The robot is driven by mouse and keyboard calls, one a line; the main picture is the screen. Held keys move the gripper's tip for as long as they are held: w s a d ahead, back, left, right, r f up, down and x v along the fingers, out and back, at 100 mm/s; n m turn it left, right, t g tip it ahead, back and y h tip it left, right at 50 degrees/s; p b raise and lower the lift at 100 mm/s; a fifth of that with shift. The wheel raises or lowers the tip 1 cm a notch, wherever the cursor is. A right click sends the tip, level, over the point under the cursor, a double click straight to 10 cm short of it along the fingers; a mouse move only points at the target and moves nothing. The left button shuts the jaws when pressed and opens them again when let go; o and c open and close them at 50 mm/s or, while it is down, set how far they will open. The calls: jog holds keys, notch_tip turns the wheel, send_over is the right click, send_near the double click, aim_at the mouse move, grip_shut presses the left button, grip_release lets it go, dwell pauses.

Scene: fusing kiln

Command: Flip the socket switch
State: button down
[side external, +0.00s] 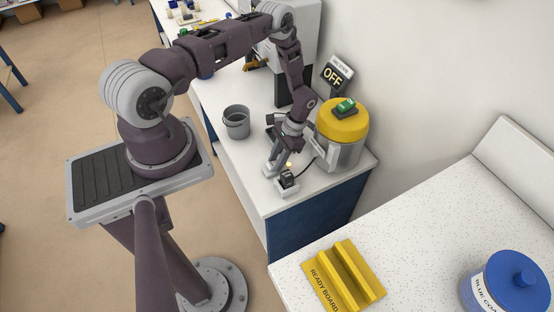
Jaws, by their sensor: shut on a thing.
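A small pale socket (289,190) sits near the front corner of the white bench. A black plug (287,178) stands in it, and a dark cord runs from it towards the kiln (343,153), a grey drum with a yellow lid. A small orange light glows just behind the plug. My gripper (270,170) points down at the socket's left side, low over the bench. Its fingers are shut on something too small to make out. The switch itself cannot be made out, and its position cannot be read. A sign (333,76) behind the kiln reads "OFF".
A grey bucket (237,122) stands left of my gripper. A green-topped item (345,108) lies on the kiln lid. A nearer counter holds a yellow grooved board (343,279) marked "READY BOARD" and a blue-lidded jar (507,284). The wall closes off the right side.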

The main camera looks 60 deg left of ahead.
aim_at(271, 164)
jog(key=t, duration=0.1)
jog(key=s+t, duration=0.1)
jog(key=t, duration=0.1)
jog(key=shift+r, duration=0.1)
jog(key=shift+s+t, duration=0.15)
jog(key=shift+t, duration=1.05)
jog(key=c, duration=1.1)
grip_release()
jog(key=r, duration=0.7)
jog(key=shift+s, duration=0.4)
